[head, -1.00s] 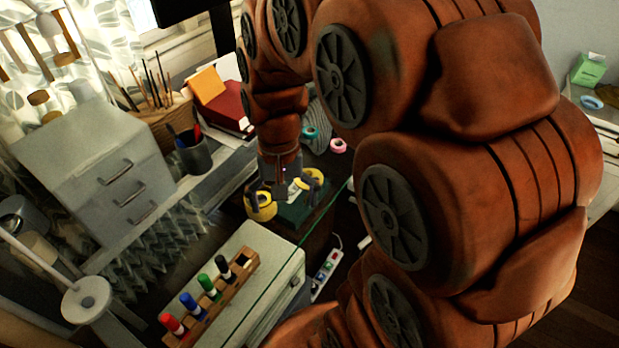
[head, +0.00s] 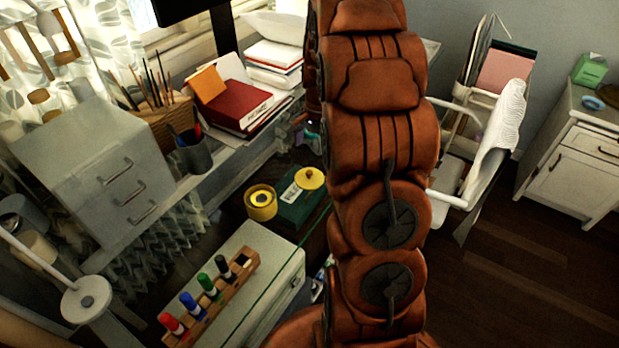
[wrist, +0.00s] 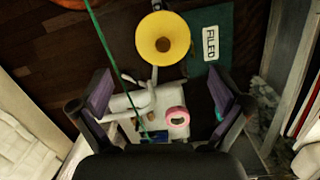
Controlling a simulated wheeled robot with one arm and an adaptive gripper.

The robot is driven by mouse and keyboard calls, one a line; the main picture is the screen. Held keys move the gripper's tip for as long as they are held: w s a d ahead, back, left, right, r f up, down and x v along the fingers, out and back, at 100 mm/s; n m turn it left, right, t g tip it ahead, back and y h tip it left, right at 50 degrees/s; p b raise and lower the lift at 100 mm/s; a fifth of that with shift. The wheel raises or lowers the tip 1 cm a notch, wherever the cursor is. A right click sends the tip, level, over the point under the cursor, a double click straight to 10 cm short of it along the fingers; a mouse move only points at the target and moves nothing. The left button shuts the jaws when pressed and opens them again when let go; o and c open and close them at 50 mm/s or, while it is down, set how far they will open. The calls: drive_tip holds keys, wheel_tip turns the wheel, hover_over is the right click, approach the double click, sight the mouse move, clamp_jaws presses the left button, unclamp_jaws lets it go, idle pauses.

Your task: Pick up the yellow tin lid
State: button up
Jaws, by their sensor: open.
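The yellow tin lid (head: 311,178) is a round disc with a small knob. It lies at the far right end of a dark green box (head: 286,213) with a white label. In the wrist view the lid (wrist: 150,42) is at upper middle, beside the "FILED" label. My gripper (wrist: 160,95) is open and empty, with its two fingers wide apart. The lid appears above the space between the fingers in the picture, not between them. In the head view my arm hides most of the gripper.
A yellow tin (head: 261,203) stands left of the green box. A pink tape roll (wrist: 177,117) shows between the fingers in the wrist view. A marker rack (head: 212,300) stands on the white cabinet in front. Books (head: 235,105) and a pen cup (head: 193,153) stand on the left shelf.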

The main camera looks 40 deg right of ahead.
sight(310, 172)
drive_tip(key=shift+w+a+f+p, duration=0.15)
drive_tip(key=shift+f+p, duration=0.5)
drive_tip(key=shift+f, duration=1.25)
drive_tip(key=shift+w+a+f+p, duration=0.2)
drive_tip(key=shift+f+p, duration=0.45)
drive_tip(key=shift+f, duration=1.25)
drive_tip(key=shift+s, duration=0.15)
drive_tip(key=shift+c, duration=0.2)
drive_tip(key=shift+s+a, duration=0.1)
drive_tip(key=c, duration=1.6)
drive_tip(key=shift+f, duration=0.1)
